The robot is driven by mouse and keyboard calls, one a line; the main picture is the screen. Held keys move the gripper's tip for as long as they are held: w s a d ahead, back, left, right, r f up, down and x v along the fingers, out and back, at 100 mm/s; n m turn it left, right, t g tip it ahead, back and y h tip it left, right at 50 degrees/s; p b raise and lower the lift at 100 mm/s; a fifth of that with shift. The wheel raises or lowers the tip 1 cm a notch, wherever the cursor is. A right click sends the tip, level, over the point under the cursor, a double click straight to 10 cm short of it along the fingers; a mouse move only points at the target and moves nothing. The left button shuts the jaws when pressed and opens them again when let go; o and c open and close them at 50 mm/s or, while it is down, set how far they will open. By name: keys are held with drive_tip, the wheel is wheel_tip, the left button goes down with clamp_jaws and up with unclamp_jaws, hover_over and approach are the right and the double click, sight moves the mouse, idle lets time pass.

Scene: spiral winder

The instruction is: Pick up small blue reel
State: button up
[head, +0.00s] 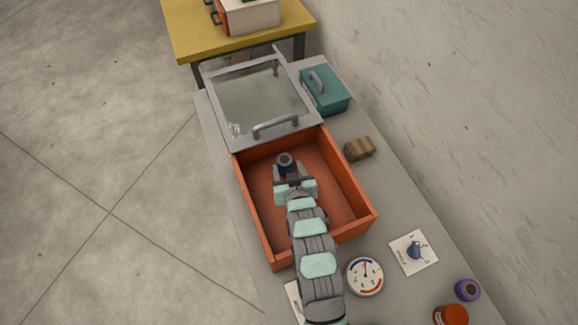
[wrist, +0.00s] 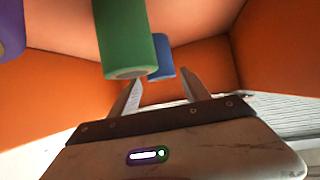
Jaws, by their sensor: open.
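A small blue reel (head: 285,163) stands inside an open orange box (head: 357,205), near its far wall. In the wrist view the blue reel (wrist: 160,57) shows just beyond my fingertips, partly hidden by a larger green cylinder (wrist: 124,35) that looks nearer to the camera. My gripper (head: 288,178) is inside the box, with its fingers pointing at the blue reel. In the wrist view my gripper (wrist: 162,78) is open, with the reel in line with the gap; I cannot tell whether they touch. My arm hides part of the box.
A purple cylinder (wrist: 9,30) is at the wrist view's left edge. The box's glass lid (head: 262,98) is tilted open. A teal case (head: 328,92) and brown block (head: 360,149) stand beside it. A gauge (head: 365,276), a card (head: 405,265) and a purple reel (head: 467,290) lie near the front.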

sight(286, 164)
drive_tip(key=shift+x, duration=1.75)
drive_tip(key=x, duration=0.2)
drive_tip(key=b+x, duration=0.1)
drive_tip(key=x, duration=0.1)
drive_tip(key=shift+w+a+r, duration=0.1)
drive_tip(key=shift+w+r, duration=0.15)
drive_tip(key=shift+w, duration=0.05)
drive_tip(key=shift+c, duration=0.2)
drive_tip(key=c, duration=1.1)
drive_tip(key=shift+r, duration=0.1)
